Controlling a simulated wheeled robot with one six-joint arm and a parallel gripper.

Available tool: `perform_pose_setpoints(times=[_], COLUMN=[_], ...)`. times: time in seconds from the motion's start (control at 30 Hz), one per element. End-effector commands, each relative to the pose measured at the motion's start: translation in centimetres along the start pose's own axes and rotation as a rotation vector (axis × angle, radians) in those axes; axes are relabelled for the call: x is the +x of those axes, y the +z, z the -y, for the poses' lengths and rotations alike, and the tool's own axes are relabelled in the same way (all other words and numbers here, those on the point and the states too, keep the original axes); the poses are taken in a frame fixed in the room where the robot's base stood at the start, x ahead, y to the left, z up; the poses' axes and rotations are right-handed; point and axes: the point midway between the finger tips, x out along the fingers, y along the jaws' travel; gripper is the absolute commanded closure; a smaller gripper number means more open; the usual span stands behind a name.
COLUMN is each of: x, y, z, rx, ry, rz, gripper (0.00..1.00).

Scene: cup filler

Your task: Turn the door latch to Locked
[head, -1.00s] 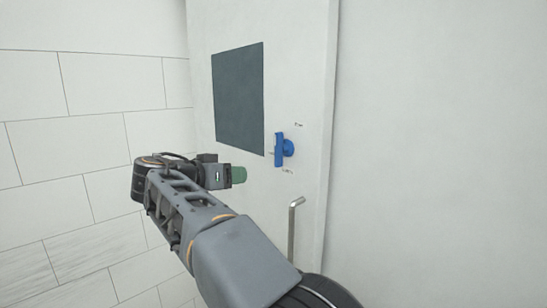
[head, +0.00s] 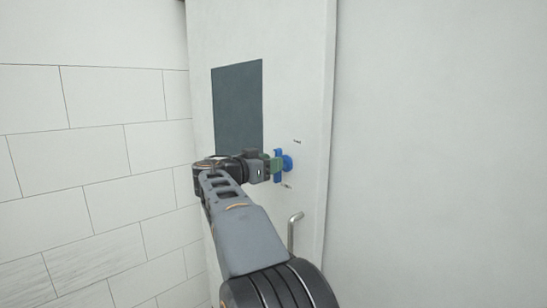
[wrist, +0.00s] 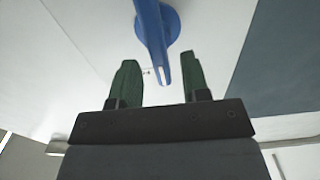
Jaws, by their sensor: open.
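The blue latch (head: 287,163) is on the white door (head: 300,90), with its bar upright in the head view and small dark marks above and below it. In the wrist view the latch (wrist: 153,32) comes down from the top, its bar reaching between the green fingers. My gripper (head: 277,166) is at the latch; in the wrist view my gripper (wrist: 161,82) is open, with one finger on each side of the bar's lower end. Gaps show on both sides of the bar. The fingers partly hide the latch in the head view.
A bent metal handle (head: 293,232) sticks out from the door below the latch. A dark panel (head: 238,105) is on the door to the left. A tiled wall (head: 90,150) is at the far left, and a plain wall (head: 440,150) is at the right.

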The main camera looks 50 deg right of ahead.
Motion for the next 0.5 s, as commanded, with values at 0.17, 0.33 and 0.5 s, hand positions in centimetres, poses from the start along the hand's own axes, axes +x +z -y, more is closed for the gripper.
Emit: perform_pose_setpoints(times=[0.17,0.33,0.5], x=[1.4,1.7,1.7], y=[0.0,0.0,0.1], z=[0.0,0.0,0.0], rx=[0.0,0.0,0.0], ry=[0.001,-0.001,-0.001], rz=[0.001,0.001,0.001], gripper=[0.57,0.57,0.57])
